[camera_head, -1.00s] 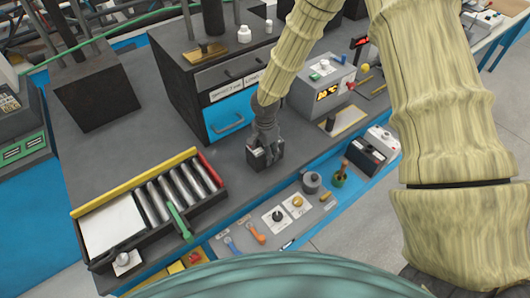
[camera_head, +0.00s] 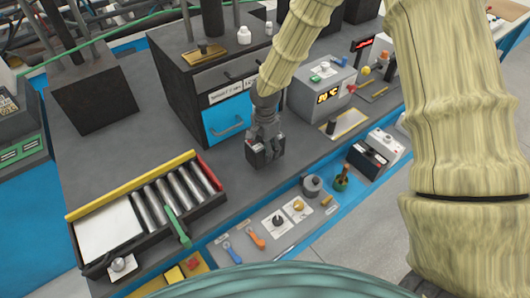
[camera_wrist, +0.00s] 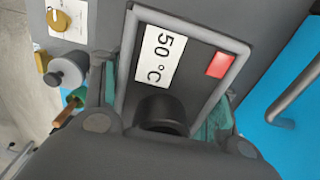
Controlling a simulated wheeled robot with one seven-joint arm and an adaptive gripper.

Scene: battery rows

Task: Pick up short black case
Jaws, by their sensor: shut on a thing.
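The short black case (camera_head: 256,153) is in my gripper (camera_head: 265,147), over the grey bench in front of the blue drawer. In the wrist view the case (camera_wrist: 205,98) shows a dark, grey-rimmed top with a white "50°C" label, a red square and a round black knob. My gripper (camera_wrist: 165,128) has one finger on each side of the case and is shut on it. The gripper hides part of the case. I cannot tell clearly whether its underside is clear of the bench.
A roller tray (camera_head: 150,262) stands at the left front. The drawer cabinet (camera_head: 175,85) is behind the gripper. Another black case (camera_head: 366,160) lies on the blue-edged strip at right.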

